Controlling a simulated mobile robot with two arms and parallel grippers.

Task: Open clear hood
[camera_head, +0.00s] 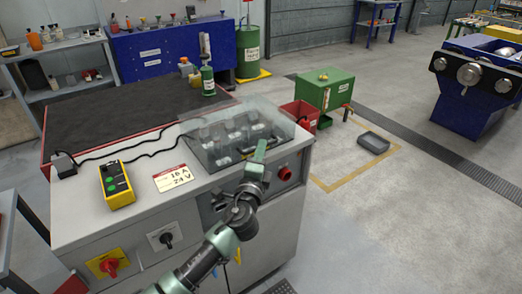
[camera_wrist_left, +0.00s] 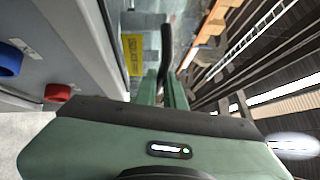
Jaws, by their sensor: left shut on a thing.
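The clear hood (camera_head: 275,118) is a see-through cover on the right part of the grey cabinet's top, over several dark and light parts. My left gripper (camera_head: 259,152) is at the hood's front edge. In the left wrist view, its green fingers (camera_wrist_left: 164,88) are shut on a dark bar (camera_wrist_left: 166,45), which looks like the hood's handle. The hood seems low over the parts; how far it is tilted is hard to tell. My right gripper is not in view.
The grey cabinet top holds a yellow button box (camera_head: 117,186) and a 16 A 24 V sign (camera_head: 172,178). A red knob (camera_head: 285,173) is on the cabinet just right of my gripper. The floor to the right is mostly clear.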

